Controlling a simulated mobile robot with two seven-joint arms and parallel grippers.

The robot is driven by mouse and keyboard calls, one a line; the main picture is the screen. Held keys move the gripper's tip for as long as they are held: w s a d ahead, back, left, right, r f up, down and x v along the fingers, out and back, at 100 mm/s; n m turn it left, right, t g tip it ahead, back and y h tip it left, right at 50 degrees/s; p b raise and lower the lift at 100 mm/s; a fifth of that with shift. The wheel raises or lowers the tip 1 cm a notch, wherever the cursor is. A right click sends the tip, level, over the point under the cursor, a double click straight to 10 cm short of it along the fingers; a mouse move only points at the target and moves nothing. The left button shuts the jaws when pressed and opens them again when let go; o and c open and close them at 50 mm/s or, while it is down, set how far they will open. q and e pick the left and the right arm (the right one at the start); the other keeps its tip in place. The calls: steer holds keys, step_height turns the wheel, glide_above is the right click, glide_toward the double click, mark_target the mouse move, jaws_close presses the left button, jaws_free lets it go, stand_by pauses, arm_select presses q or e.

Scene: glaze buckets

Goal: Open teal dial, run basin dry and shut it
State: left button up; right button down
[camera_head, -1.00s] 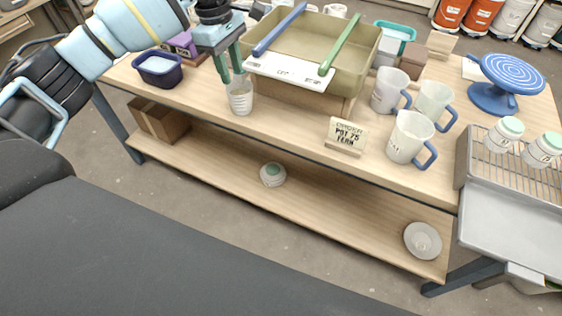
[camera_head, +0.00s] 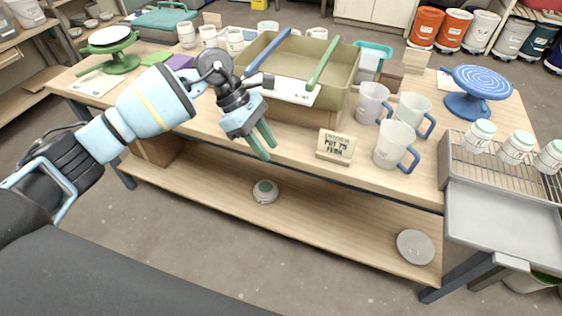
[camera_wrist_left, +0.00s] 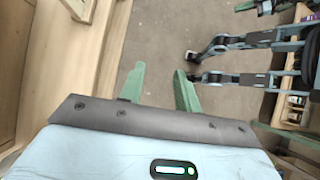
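The basin (camera_head: 345,68) is a deep olive rectangular tub on the wooden workbench. A blue bar (camera_head: 266,50) and a green bar (camera_head: 324,62) lie across its rim, and a white panel (camera_head: 296,93) is at its front. I cannot make out a teal dial or any liquid level. My left gripper (camera_head: 268,146) is in front of the basin's left front corner, fingers pointing down past the bench's front edge. In the left wrist view its green fingers (camera_wrist_left: 158,72) are apart with nothing between them. My right gripper is in neither view.
A small sign (camera_head: 336,147) and several mugs (camera_head: 393,145) stand right of my left gripper. Farther right are a blue turntable (camera_head: 478,82) and a wire rack with lidded jars (camera_head: 517,147).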

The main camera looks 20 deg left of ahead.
arm_select(q)
steer(key=shift+s+d+f+n+h, duration=0.25)
steer(key=shift+s+d+h, duration=0.2)
steer(key=shift+d, duration=0.4)
steer(key=shift+s+d+f+n+h, duration=0.2)
steer(key=shift+s+d+h, duration=0.25)
steer(key=shift+d, duration=0.35)
steer(key=shift+s+d+f+n+h, duration=0.2)
steer(key=shift+s+d+h, duration=0.25)
steer(key=shift+d, duration=0.4)
steer(key=shift+c, duration=0.4)
